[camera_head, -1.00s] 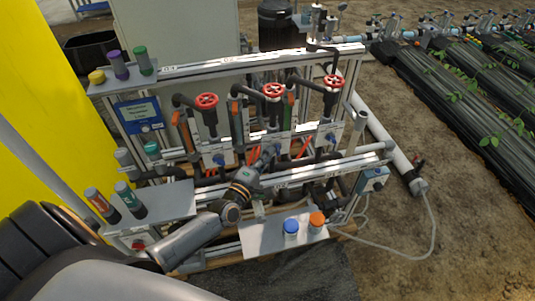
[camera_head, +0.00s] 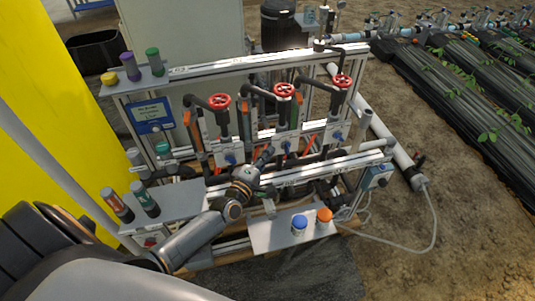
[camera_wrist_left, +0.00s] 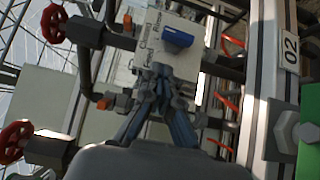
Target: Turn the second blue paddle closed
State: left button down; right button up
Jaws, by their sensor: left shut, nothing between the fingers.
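Three blue paddles sit on light plates along the skid. The first paddle (camera_head: 230,158) and third paddle (camera_head: 338,136) show in the head view. In the left wrist view a blue paddle (camera_wrist_left: 177,37) lies nearly crosswise, slightly tilted, on a grey labelled plate (camera_wrist_left: 148,45). My left gripper (camera_wrist_left: 160,78) is shut and empty, its fingertips just below that paddle in the picture. I cannot tell whether they touch the plate or the paddle. My right gripper is not in view.
Red handwheels (camera_head: 284,90) on dark valves stand above the plates. A white rail (camera_head: 325,168) runs across the front. A shelf (camera_head: 265,238) holds a blue-capped and an orange-capped bottle. Grey pipes and orange parts crowd the plates.

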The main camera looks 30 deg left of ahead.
pick_arm(q)
jog(key=s, duration=1)
jog(key=shift+s+a, duration=0.2)
jog(key=shift+a, duration=0.15)
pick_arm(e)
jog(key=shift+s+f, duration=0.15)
